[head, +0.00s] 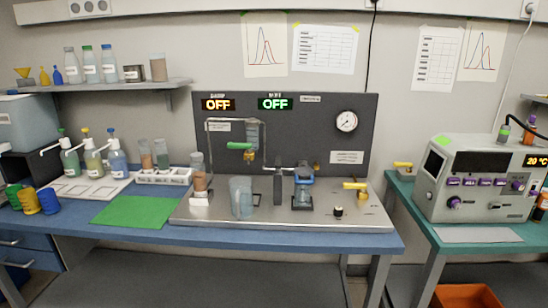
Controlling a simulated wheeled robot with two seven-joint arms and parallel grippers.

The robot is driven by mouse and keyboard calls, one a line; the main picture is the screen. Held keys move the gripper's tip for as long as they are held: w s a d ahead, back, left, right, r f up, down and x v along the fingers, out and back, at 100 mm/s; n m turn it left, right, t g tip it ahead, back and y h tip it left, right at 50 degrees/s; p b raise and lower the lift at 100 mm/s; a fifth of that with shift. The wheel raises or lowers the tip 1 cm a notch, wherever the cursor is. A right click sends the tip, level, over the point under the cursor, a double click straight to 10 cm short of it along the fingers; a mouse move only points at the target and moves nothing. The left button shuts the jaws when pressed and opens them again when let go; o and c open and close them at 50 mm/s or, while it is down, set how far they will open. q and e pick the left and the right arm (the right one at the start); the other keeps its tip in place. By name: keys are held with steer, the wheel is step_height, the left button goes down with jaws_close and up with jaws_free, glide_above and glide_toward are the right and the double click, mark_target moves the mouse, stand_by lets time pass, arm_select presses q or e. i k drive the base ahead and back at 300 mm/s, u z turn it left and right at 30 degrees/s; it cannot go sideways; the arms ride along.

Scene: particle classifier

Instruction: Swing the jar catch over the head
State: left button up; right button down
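A particle classifier rig stands on a steel base plate (250,219) in front of a dark panel (300,130). On the plate, right of centre, is a small glass jar (303,197) on a dark foot, with a blue head (304,171) on top. A dark upright post (278,184) stands just left of it. The catch is too small to make out, so I cannot tell its position. A larger clear vessel (241,198) stands further left. A green handle (239,146) sits on the pipework above it. Neither of my grippers is in view.
Yellow-handled valve (355,186) and black knob (338,211) are right of the jar. A green mat (133,211), a white rack (163,176) and bottles (117,158) lie left. An instrument (478,180) stands on the right bench. The front edge of the plate is clear.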

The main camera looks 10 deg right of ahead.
mark_target(279, 163)
steer(key=u, duration=0.65)
steer(key=i, duration=1.3)
steer(key=z, duration=0.4)
